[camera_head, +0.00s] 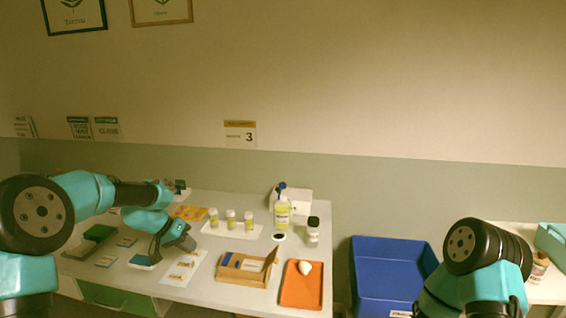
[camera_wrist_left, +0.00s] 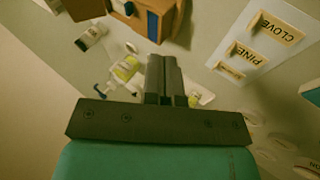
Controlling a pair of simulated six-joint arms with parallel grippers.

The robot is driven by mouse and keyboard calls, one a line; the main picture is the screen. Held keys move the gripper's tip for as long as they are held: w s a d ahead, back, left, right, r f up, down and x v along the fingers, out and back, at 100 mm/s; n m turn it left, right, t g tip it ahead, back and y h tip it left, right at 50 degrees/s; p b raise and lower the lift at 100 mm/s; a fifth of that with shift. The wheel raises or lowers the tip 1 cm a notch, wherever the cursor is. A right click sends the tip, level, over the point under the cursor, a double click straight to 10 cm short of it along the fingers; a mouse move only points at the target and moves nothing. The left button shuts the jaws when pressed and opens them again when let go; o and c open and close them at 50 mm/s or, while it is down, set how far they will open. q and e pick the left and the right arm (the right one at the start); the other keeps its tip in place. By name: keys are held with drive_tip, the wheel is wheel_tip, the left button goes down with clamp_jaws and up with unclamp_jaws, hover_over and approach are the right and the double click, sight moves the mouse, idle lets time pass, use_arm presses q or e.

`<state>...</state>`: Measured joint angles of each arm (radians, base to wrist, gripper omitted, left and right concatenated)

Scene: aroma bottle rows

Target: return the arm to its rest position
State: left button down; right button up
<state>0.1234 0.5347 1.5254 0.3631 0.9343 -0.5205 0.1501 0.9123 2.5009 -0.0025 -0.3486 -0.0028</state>
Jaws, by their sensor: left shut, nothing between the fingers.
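My left gripper (camera_head: 190,243) hangs over the left part of the white table, pointing down and to the right. In the left wrist view its fingers (camera_wrist_left: 165,75) are together, with nothing between them. A white card with small wooden name labels (camera_head: 182,268) lies just below it in the head view. That card also shows in the left wrist view (camera_wrist_left: 248,60), where CLOVE and PINE can be read. My right arm (camera_head: 475,265) is folded at the lower right; its gripper is out of view.
Several yellow bottles (camera_head: 231,224) stand on a white tray. A pump bottle (camera_head: 282,212) and a dark-capped bottle (camera_head: 312,232) stand to the right. A wooden box (camera_head: 243,270) and an orange tray (camera_head: 301,291) are near the front. A blue bin (camera_head: 390,262) is beside the table.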

use_arm(q)
drive_tip(key=s+d+f+g, duration=0.1)
drive_tip(key=s+d+f, duration=0.1)
drive_tip(key=d+f, duration=0.1)
drive_tip(key=s+d+f+n+g, duration=0.1)
drive_tip(key=s+d+f, duration=0.1)
drive_tip(key=d, duration=0.3)
drive_tip(key=s+d+f+g, duration=0.1)
drive_tip(key=d+f, duration=0.2)
drive_tip(key=d, duration=0.1)
drive_tip(key=shift+s+d+f+n, duration=0.15)
drive_tip(key=shift+s+f+n, duration=0.15)
drive_tip(key=shift+s+f, duration=0.1)
drive_tip(key=shift+n+g, duration=0.6)
drive_tip(key=shift+g, duration=0.3)
drive_tip(key=s+d+f, duration=0.4)
drive_tip(key=s+f, duration=0.1)
drive_tip(key=shift+d+f, duration=0.15)
drive_tip(key=s+a+f+t+y, duration=0.1)
drive_tip(key=s+a+f, duration=0.2)
drive_tip(key=s+f, duration=0.6)
drive_tip(key=s+a+f+t+y, duration=0.2)
drive_tip(key=s+a+f, duration=0.2)
drive_tip(key=s+f, duration=0.6)
drive_tip(key=shift+a+f+n, duration=0.15)
drive_tip(key=shift+n, duration=0.25)
drive_tip(key=shift+w, duration=0.1)
